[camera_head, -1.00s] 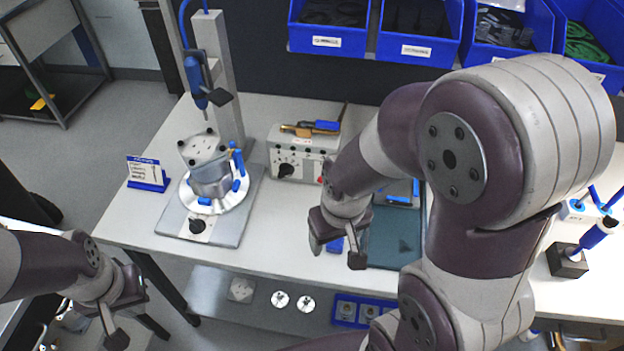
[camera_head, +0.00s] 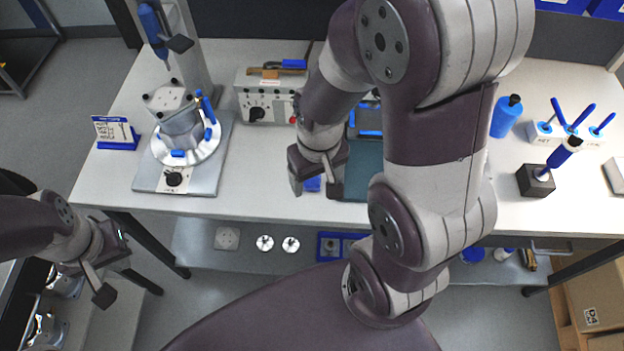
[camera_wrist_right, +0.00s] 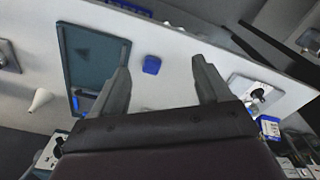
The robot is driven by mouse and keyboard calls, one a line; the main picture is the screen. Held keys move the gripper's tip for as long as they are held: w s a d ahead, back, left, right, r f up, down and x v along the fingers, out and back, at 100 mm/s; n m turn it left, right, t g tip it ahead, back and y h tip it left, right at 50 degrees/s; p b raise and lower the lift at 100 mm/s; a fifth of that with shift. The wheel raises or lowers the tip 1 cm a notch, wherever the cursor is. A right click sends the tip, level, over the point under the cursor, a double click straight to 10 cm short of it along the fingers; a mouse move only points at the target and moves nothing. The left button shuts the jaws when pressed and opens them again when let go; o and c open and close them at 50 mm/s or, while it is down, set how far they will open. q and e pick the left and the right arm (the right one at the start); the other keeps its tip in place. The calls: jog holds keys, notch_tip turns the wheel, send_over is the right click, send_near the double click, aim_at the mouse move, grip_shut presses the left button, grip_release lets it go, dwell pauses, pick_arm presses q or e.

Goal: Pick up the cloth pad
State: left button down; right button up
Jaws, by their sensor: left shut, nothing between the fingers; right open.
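A small blue pad (camera_head: 313,184), which looks like the cloth pad, lies flat near the front edge of the white bench (camera_head: 235,190). It also shows in the right wrist view (camera_wrist_right: 151,64), between the fingers in the picture and beyond their tips. My right gripper (camera_head: 316,187) is open and empty, above the pad, and its fingers partly hide the pad in the head view. It also shows in the right wrist view (camera_wrist_right: 162,68). My left gripper (camera_head: 108,287) is shut and empty, left of the bench and low in the head view.
A dark green mat (camera_head: 365,172) lies right of the pad, partly hidden by my right arm. A fixture with a round housing (camera_head: 183,130) stands to the left, a grey control box (camera_head: 262,97) behind. Bench between fixture and pad is clear.

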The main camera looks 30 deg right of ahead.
jog(key=w+d+f+m+g+p, duration=0.1)
jog(key=w+d+f+m+p, duration=0.15)
jog(key=w, duration=0.25)
jog(key=m+b, duration=0.1)
jog(key=m, duration=0.2)
send_over(312, 180)
notch_tip(312, 180, down, 3)
jog(key=shift+m, duration=0.25)
notch_tip(312, 180, down, 11)
jog(key=p, duration=0.2)
jog(key=shift+f+p, duration=0.15)
jog(key=shift+p, duration=0.25)
jog(key=shift+w+f, duration=0.1)
jog(key=shift+f, duration=0.25)
pick_arm(q)
notch_tip(312, 180, up, 5)
jog(key=shift+a+r, duration=0.1)
jog(key=shift+r, duration=0.1)
pick_arm(e)
jog(key=c, duration=1.1)
jog(key=shift+r, duration=0.1)
jog(key=shift+c, duration=0.2)
